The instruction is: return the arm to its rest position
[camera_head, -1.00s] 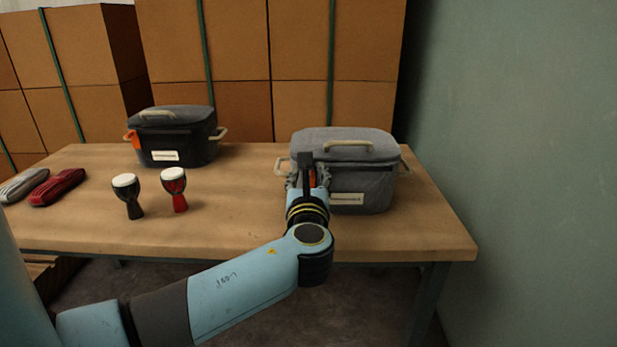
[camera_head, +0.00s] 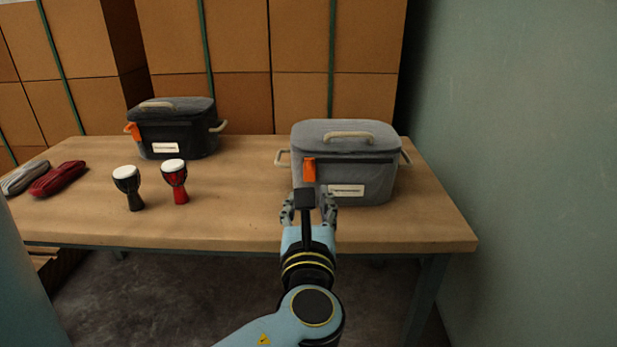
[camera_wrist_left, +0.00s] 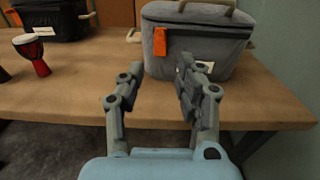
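My left gripper (camera_head: 308,209) is at the table's front edge, in front of the grey case, and apart from it. In the left wrist view the left gripper (camera_wrist_left: 158,92) has its fingers spread with nothing between them. The grey case (camera_head: 370,172) is closed, with a handle on its lid, an orange tag and a white label; it also shows in the left wrist view (camera_wrist_left: 217,61). My right gripper is in neither view.
The wooden table (camera_head: 235,215) also carries a dark closed case (camera_head: 192,132), a black goblet drum (camera_head: 133,193), a red goblet drum (camera_head: 180,188), and red (camera_head: 60,180) and grey (camera_head: 25,178) bundles. A green wall (camera_head: 530,150) stands right. Stacked boxes (camera_head: 235,100) stand behind.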

